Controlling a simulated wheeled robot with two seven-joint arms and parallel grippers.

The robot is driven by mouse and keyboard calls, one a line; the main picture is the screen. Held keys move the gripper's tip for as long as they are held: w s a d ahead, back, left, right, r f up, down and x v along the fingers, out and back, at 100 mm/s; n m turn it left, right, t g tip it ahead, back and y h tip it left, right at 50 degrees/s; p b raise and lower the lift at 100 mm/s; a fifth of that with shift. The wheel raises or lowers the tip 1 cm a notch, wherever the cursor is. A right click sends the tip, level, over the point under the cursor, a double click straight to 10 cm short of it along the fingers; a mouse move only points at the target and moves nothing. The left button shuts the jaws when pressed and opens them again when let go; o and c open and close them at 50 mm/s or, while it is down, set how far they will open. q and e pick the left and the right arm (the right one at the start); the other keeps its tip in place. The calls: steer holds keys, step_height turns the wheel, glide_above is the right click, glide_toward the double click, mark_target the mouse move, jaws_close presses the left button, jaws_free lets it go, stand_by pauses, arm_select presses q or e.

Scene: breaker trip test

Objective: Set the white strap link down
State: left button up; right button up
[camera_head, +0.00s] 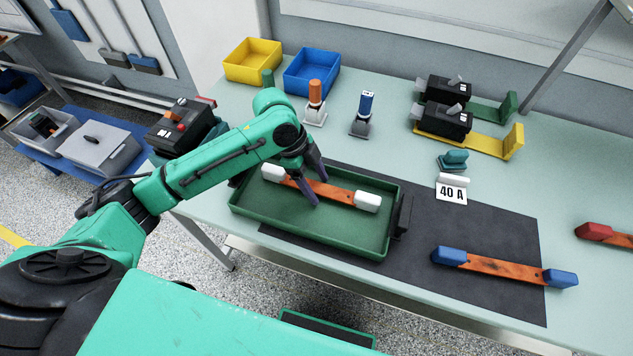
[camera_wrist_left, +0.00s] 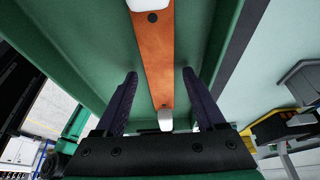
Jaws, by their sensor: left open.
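The white strap link (camera_head: 335,192) is a copper-orange bar with white end blocks. It lies in the green tray (camera_head: 330,235), its length running from the upper left to the lower right. My left gripper (camera_head: 310,196) is open over the bar in the head view, one finger on each side of it. In the left wrist view the orange bar (camera_wrist_left: 155,60) passes between the two spread fingers (camera_wrist_left: 160,95) without visible contact. One white end shows at the top and one near the gripper's base. My right gripper is in neither view.
A blue-ended strap link (camera_head: 505,267) lies on the dark mat (camera_head: 440,235), right of the tray. A red-ended link (camera_head: 605,235) is at the far right. A "40 A" card (camera_head: 452,194), breakers (camera_head: 440,122) and yellow (camera_head: 252,62) and blue (camera_head: 311,75) bins stand farther back.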

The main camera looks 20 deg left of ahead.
arm_select(q)
steer(key=v, duration=1.2)
steer(key=shift+r, duration=0.1)
